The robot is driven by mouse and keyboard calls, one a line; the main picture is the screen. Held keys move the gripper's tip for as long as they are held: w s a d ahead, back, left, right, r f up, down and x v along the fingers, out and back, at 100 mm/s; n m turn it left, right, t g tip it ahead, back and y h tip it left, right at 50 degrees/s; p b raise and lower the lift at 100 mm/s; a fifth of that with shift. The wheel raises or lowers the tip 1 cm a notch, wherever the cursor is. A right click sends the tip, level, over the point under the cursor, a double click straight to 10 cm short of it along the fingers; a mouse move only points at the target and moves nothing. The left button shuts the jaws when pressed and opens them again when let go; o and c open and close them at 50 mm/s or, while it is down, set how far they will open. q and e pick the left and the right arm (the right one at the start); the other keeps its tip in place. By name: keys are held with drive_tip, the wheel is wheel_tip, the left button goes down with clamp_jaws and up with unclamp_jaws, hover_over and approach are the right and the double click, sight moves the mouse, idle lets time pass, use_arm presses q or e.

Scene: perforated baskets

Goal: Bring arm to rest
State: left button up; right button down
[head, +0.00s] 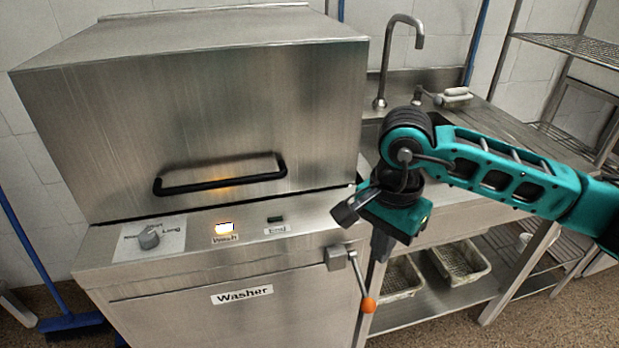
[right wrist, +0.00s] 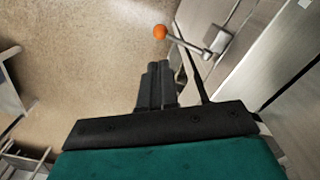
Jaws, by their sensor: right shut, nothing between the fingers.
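My right gripper (head: 381,250) hangs pointing down at the front right corner of the washer (head: 245,294), with my teal arm reaching in from the right. In the right wrist view its two dark fingers (right wrist: 155,80) are together with nothing between them. The orange-knobbed lever (head: 363,282) on the washer's front is close to the gripper; in the right wrist view the orange knob (right wrist: 160,32) shows just beyond the fingertips. I cannot tell the exact gap. My left gripper is not in view.
The washer hood (head: 200,125) is down, with a black handle (head: 220,176). The Wash lamp (head: 224,227) glows and the End lamp (head: 275,219) is dark. A faucet (head: 419,35) stands behind. Perforated baskets (head: 459,262) sit on the lower shelf. A blue broom (head: 70,323) is at left.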

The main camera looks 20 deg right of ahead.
drive_tip(key=s+a+m+g+y, duration=0.25)
drive_tip(key=a+y, duration=0.25)
drive_tip(key=a, duration=0.3)
drive_tip(key=s+a+m+g+y, duration=0.1)
drive_tip(key=s+a+y, duration=0.35)
drive_tip(key=a, duration=0.45)
drive_tip(key=w+a+r+m+t+y+p, duration=0.1)
drive_tip(key=a+r+m+t+y, duration=0.1)
drive_tip(key=a+r+m+y, duration=0.25)
drive_tip(key=w+a+r+m+t+y+p, duration=0.1)
drive_tip(key=r+m+t+y, duration=0.1)
drive_tip(key=r+m+y, duration=0.35)
drive_tip(key=w+d+f+m+t+h, duration=0.45)
drive_tip(key=m+t, duration=0.35)
drive_tip(key=m, duration=0.7)
drive_tip(key=w+d+f+m+t+h, duration=0.3)
drive_tip(key=d+f+m+t+h, duration=0.45)
drive_tip(key=m, duration=0.85)
drive_tip(key=s+d+f+m+g+h, duration=0.2)
drive_tip(key=s+f+m, duration=0.3)
drive_tip(key=f, duration=0.3)
drive_tip(key=s+d+f+m+g+h+p, duration=0.1)
drive_tip(key=s+d+f+m+g+h, duration=0.2)
drive_tip(key=f+m, duration=0.4)
drive_tip(key=shift+s+d+f, duration=0.55)
drive_tip(key=shift+s+f, duration=0.2)
drive_tip(key=shift+s, duration=0.35)
